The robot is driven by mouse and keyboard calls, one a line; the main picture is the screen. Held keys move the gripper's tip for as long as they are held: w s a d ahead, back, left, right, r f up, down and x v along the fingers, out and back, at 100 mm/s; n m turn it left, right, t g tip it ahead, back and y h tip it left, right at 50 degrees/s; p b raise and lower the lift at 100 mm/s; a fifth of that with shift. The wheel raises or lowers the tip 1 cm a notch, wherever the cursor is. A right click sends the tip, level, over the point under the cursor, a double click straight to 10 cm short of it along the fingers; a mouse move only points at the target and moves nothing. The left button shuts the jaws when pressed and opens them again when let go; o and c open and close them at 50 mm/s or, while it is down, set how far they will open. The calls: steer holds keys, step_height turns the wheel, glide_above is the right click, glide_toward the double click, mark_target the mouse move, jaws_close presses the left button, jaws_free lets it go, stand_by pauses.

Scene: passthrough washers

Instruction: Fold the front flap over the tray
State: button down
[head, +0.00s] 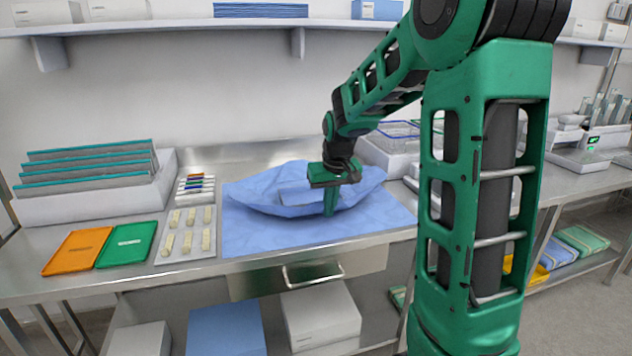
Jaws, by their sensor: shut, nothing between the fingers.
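A blue wrap (262,234) lies spread on the steel table. Its front part lies flat toward the table's front edge, and its back and sides are bunched up around a tray. Only a pale blue part of what looks like the tray (293,196) shows inside the folds; the rest is hidden by cloth and by my gripper. My gripper (329,213) points down at the front right of the bunched cloth, with its fingers shut and empty. The fingertips are at or just above the wrap; I cannot tell if they touch it.
Left of the wrap are a tray of pale pieces (160,257), a green tray (101,262), an orange tray (62,268) and a rack of upright panels (40,208). A white machine (372,158) stands behind right. A shelf (250,23) runs above.

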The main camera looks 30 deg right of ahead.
steer(key=shift+w+d+f, duration=0.1)
steer(key=shift+w+f, duration=0.1)
steer(key=shift+w, duration=0.4)
steer(key=shift+w+d+f, duration=0.1)
steer(key=shift+w+f, duration=0.1)
steer(key=shift+w, duration=0.4)
steer(key=shift+r, duration=0.3)
steer(key=shift+w+d+r, duration=0.25)
steer(key=shift+w, duration=0.6)
steer(key=shift+w+d+r, duration=0.2)
steer(key=shift+w+d, duration=0.05)
steer(key=shift+w, duration=0.6)
steer(key=shift+w+d+r, duration=0.25)
steer(key=shift+w, duration=0.6)
steer(key=v, duration=0.6)
steer(key=shift+s, duration=0.3)
steer(key=shift+a+r, duration=0.1)
steer(key=s+a+f+m+g, duration=0.1)
steer(key=s+a+f, duration=0.1)
steer(key=s, duration=1.6)
steer(key=s+a+f+m+g+y, duration=0.1)
steer(key=s+f, duration=0.4)
steer(key=s, duration=1.3)
steer(key=shift+s+a+m+g, duration=0.35)
steer(key=shift+a+m, duration=0.25)
steer(key=shift+a, duration=0.4)
